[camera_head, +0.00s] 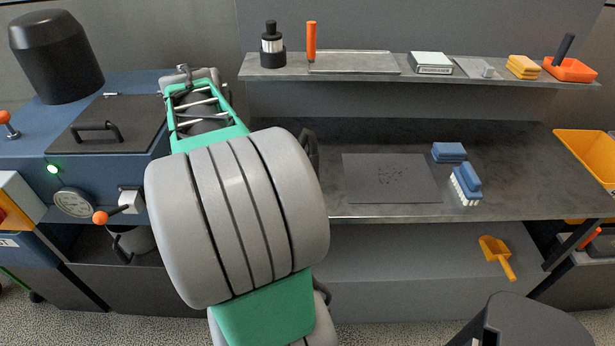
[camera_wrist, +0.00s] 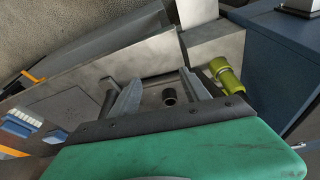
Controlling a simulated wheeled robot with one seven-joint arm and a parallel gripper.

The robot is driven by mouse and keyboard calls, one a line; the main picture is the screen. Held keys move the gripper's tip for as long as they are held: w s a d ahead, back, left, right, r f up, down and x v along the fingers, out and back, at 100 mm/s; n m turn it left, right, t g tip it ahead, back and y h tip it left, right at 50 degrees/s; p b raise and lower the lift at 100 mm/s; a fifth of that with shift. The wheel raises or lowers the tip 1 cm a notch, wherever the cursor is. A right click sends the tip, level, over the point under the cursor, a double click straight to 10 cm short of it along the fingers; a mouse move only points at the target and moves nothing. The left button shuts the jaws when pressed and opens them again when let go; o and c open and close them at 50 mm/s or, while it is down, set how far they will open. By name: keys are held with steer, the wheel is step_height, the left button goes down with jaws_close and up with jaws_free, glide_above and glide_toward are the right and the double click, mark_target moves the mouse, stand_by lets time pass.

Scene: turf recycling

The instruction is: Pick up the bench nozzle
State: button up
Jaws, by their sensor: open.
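In the wrist view my gripper (camera_wrist: 160,78) is open, its two grey fingers spread over a grey surface. A yellow-green fitting (camera_wrist: 226,76) with a collar lies just outside the right finger; it looks like a nozzle, but I cannot tell for sure that it is the bench nozzle. A short dark round piece (camera_wrist: 169,97) shows between the fingers, apart from both. In the head view my arm hides this part of the bench, and my fingers cannot be made out there.
The grey bench (camera_head: 490,190) holds a dark mat (camera_head: 362,180) and blue brushes (camera_head: 450,152). A shelf (camera_head: 395,75) above carries small tools. A blue machine (camera_head: 55,130) stands at left. An orange scoop (camera_head: 497,257) lies below, and a yellow bin (camera_head: 590,155) hangs at right.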

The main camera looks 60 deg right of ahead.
steer(key=s+d+m+g, duration=0.1)
steer(key=s+d+m, duration=0.35)
steer(key=d, duration=0.35)
steer(key=s+d+m+g, duration=0.1)
steer(key=s+d+m, duration=0.2)
steer(key=s+d, duration=0.4)
steer(key=x, duration=0.2)
steer(key=p+x, duration=0.1)
steer(key=x, duration=0.2)
steer(key=d+x, duration=0.1)
steer(key=x, duration=0.2)
steer(key=shift+d+p, duration=0.1)
steer(key=shift+p, duration=0.25)
steer(key=shift+c, duration=0.4)
jaws_close()
steer(key=shift+r, duration=0.1)
